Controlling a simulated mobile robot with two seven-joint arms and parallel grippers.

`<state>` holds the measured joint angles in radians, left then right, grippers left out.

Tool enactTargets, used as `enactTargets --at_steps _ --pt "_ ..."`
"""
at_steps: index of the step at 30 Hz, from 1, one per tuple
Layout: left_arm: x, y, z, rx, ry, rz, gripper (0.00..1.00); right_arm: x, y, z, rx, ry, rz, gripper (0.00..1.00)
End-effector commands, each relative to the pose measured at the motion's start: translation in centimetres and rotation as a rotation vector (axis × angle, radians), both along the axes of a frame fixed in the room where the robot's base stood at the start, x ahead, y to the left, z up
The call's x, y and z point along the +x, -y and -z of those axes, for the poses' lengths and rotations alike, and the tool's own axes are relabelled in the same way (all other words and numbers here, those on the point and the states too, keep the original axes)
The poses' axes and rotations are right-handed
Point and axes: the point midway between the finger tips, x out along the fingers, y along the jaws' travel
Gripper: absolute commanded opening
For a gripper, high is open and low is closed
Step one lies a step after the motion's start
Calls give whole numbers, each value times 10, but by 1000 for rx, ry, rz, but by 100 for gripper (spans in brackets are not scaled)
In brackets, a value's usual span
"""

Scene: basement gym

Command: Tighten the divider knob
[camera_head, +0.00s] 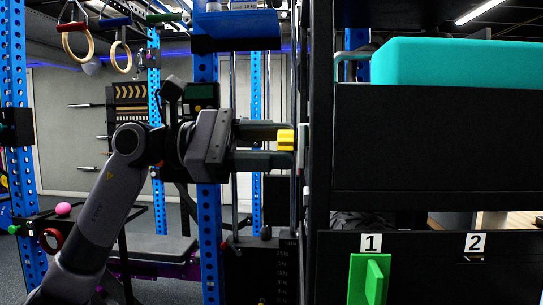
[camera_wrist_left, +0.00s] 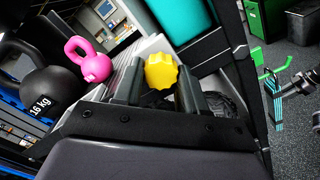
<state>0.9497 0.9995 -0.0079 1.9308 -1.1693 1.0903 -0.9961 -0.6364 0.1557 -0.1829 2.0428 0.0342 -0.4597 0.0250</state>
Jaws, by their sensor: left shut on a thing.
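The yellow divider knob (camera_head: 286,140) sits at the left side of the black shelf unit in the head view. It has a lobed rim and shows between the fingers in the left wrist view (camera_wrist_left: 161,71). My left gripper (camera_head: 282,147) reaches in from the left, its two dark fingers shut on the knob, one above and one below. In the left wrist view the fingers (camera_wrist_left: 160,80) stand on either side of it. The knob's mounting is hidden.
The black shelf unit (camera_head: 430,140) fills the right, with a teal block (camera_head: 460,63) on top and a green handle (camera_head: 369,279) under label 1. A blue rack post (camera_head: 208,240) stands close by my left arm. A pink kettlebell (camera_wrist_left: 95,66) and black kettlebell (camera_wrist_left: 40,85) stand left.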

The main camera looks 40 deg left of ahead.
Motion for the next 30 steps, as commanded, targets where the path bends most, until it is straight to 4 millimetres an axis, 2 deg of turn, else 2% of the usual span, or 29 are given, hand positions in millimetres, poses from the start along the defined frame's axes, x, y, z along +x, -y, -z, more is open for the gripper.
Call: enactTargets --at_steps 30 --pt "0 0 -1 483 791 0 11 1 -2 36 7 -1 3 38"
